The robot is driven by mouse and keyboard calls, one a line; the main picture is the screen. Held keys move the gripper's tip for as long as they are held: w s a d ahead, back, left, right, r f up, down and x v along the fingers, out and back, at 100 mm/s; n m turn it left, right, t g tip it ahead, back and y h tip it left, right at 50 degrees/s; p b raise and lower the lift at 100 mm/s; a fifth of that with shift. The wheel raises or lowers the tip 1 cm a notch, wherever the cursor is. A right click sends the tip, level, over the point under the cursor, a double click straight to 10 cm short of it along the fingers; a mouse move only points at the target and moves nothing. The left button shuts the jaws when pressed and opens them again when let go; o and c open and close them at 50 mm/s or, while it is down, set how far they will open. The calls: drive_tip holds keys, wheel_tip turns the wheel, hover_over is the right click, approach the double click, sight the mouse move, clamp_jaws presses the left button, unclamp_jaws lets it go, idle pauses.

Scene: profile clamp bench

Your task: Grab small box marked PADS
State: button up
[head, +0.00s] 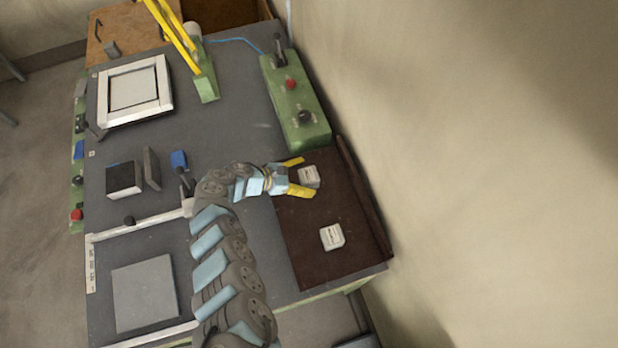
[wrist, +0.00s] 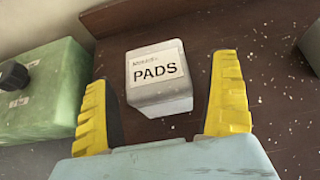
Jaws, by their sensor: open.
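The small grey box marked PADS (wrist: 159,84) sits on the dark brown board, its white label readable in the wrist view. My gripper (head: 298,177) has yellow fingers and is open. In the wrist view the fingers of my gripper (wrist: 165,95) stand on the left and right of the box, with a gap visible on each side. Nothing is held.
A second small labelled box (head: 332,237) lies on the brown board (head: 312,258) nearer the front. A green control box (head: 296,105) with knobs stands just behind, and shows left in the wrist view (wrist: 45,90). A raised ledge (head: 364,200) and wall bound the right side.

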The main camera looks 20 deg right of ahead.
sight(308, 174)
drive_tip(key=shift+d+f, duration=0.3)
drive_tip(key=shift+d, duration=0.3)
drive_tip(key=c, duration=1.3)
drive_tip(key=shift+r, duration=0.15)
drive_tip(key=shift+c, duration=0.2)
wheel_tip(308, 174, up, 4)
drive_tip(key=shift+a+f+p, duration=0.1)
drive_tip(key=shift+f+p, duration=0.15)
drive_tip(key=shift+p, duration=0.75)
drive_tip(key=shift+s+a+r+p, duration=0.15)
drive_tip(key=shift+s+r+p, duration=0.2)
drive_tip(key=shift+s+r, duration=0.2)
drive_tip(key=shift+s+a+r+p, duration=0.15)
drive_tip(key=shift+s+r+p, duration=0.25)
drive_tip(key=shift+r, duration=0.1)
drive_tip(key=s+a+r+p, duration=0.3)
drive_tip(key=s+r+p, duration=0.4)
drive_tip(key=s, duration=0.4)
drive_tip(key=shift+s, duration=0.3)
